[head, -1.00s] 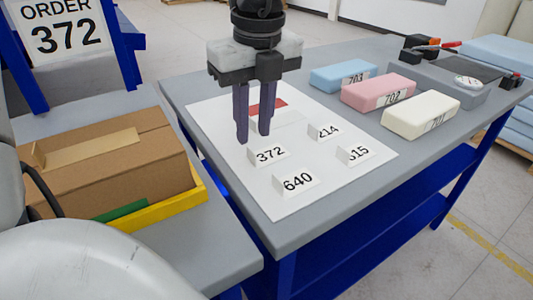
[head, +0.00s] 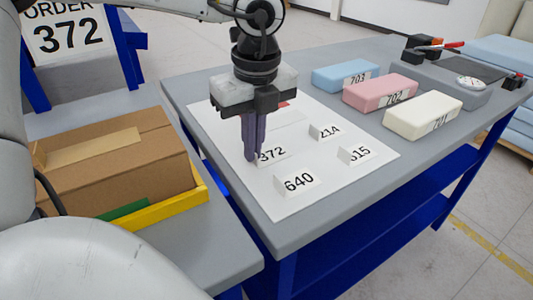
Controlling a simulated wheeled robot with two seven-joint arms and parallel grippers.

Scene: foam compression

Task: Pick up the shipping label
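The white shipping label marked 372 (head: 274,154) stands on the white sheet (head: 282,203), its left part hidden behind my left gripper's fingers. My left gripper (head: 252,158) points down with its dark fingertips at the left end of this label. The fingers look close together, and I cannot tell whether they touch or grip the label. Other labels stand around it: 640 (head: 299,183) in front, 214 (head: 325,131) behind to the right, and one reading 315 (head: 356,154) at the right. An order sign (head: 66,33) at the upper left reads 372. My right gripper is not in view.
A brown carton (head: 115,160) sits in a yellow-edged tray (head: 165,210) at the left. Blue (head: 340,75), pink (head: 378,94) and cream (head: 422,115) foam blocks lie on the grey table (head: 330,222). A grey device with a gauge (head: 471,83) stands behind them.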

